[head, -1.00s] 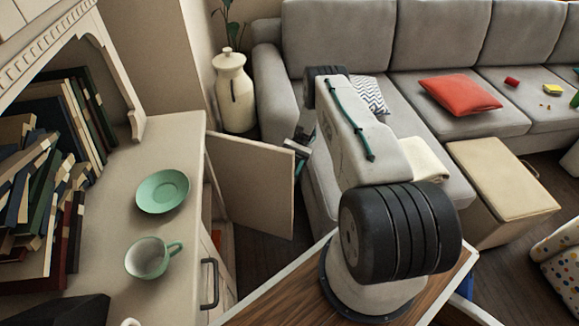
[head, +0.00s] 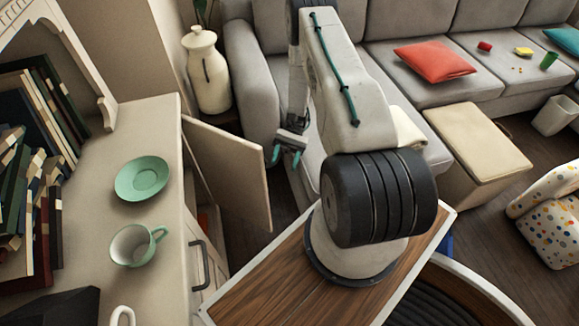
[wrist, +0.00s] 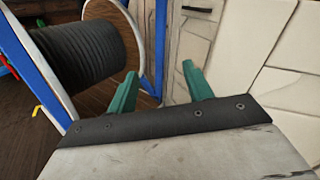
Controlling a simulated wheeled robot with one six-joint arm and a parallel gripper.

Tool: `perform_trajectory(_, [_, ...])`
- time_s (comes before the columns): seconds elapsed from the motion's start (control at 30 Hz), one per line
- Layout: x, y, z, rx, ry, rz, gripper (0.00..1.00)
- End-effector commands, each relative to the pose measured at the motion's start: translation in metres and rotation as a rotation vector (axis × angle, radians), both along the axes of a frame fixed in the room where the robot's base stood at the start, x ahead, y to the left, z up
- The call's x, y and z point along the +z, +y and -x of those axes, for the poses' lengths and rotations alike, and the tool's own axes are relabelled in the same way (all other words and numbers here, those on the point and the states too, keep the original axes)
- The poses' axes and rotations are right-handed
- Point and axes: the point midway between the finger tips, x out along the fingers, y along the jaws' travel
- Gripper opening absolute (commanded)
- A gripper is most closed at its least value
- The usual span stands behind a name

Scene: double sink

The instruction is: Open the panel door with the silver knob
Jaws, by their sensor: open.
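The beige panel door (head: 228,172) stands swung out from the cabinet in the head view, with a dark gap behind it. No silver knob shows on the face I can see. My gripper (head: 286,158) is open and empty, just right of the door's free edge and apart from it in the picture. Its green fingers (wrist: 160,78) are spread in the wrist view with nothing between them.
The cabinet top (head: 105,200) holds a green saucer (head: 142,178), a cup (head: 132,246) and books. A dark handle (head: 200,265) marks a neighbouring front. A cream jar (head: 208,75) and grey sofa (head: 255,95) stand behind. Dark floor lies below my gripper.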

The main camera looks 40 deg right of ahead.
Motion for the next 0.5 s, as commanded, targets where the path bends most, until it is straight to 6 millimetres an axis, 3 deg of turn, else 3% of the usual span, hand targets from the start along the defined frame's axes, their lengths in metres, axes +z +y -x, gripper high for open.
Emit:
perform_trajectory(0.2, [0.003, 0.009, 0.028, -0.001, 0.000, 0.000, 0.51])
perform_trajectory(0.5, [0.003, 0.010, 0.034, 0.000, -0.001, -0.001, 0.51])
